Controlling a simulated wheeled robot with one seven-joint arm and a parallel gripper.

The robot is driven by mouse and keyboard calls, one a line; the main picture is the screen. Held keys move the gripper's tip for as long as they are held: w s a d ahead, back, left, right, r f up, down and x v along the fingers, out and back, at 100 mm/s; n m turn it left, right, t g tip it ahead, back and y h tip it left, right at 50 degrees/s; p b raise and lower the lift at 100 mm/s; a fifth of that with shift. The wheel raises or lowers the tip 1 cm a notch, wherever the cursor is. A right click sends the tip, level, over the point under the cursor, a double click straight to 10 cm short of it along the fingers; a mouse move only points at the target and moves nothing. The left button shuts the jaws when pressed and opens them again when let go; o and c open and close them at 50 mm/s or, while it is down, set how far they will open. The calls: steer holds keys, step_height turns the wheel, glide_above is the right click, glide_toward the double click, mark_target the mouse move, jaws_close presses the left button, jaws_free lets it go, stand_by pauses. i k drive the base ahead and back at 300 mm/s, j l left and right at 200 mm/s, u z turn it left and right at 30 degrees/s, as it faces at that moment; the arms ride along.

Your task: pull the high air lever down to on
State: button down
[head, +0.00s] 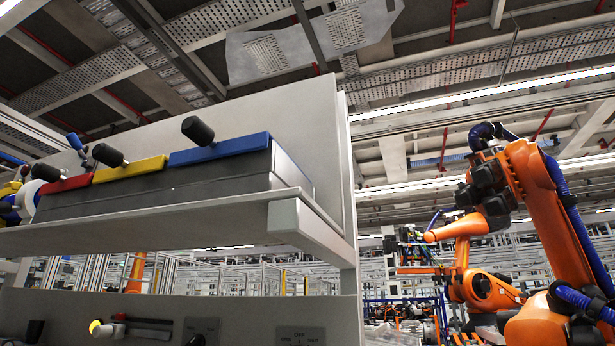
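Black-knobbed levers stand up from a grey housing on a high shelf at the left of the head view. One black knob (197,130) rises by a blue plate (219,149), and another black knob (108,155) by a yellow plate (130,169). No readable label shows which of these is the high air lever. My gripper is not in view.
The pale shelf (130,232) has an upright side panel (347,180). A lower panel (255,308) holds a yellow-tipped part (108,328) and a small marked plate (300,336). Orange robot arms (545,200) stand to the right.

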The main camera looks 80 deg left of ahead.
mark_target(72, 137)
steer(key=i+u, duration=0.25)
steer(key=i+l+u, duration=0.15)
steer(key=i+u, duration=0.25)
steer(key=u, duration=0.3)
steer(key=i+u, duration=0.1)
steer(key=u, duration=0.75)
steer(key=i+l+u, duration=0.1)
steer(key=u, duration=0.35)
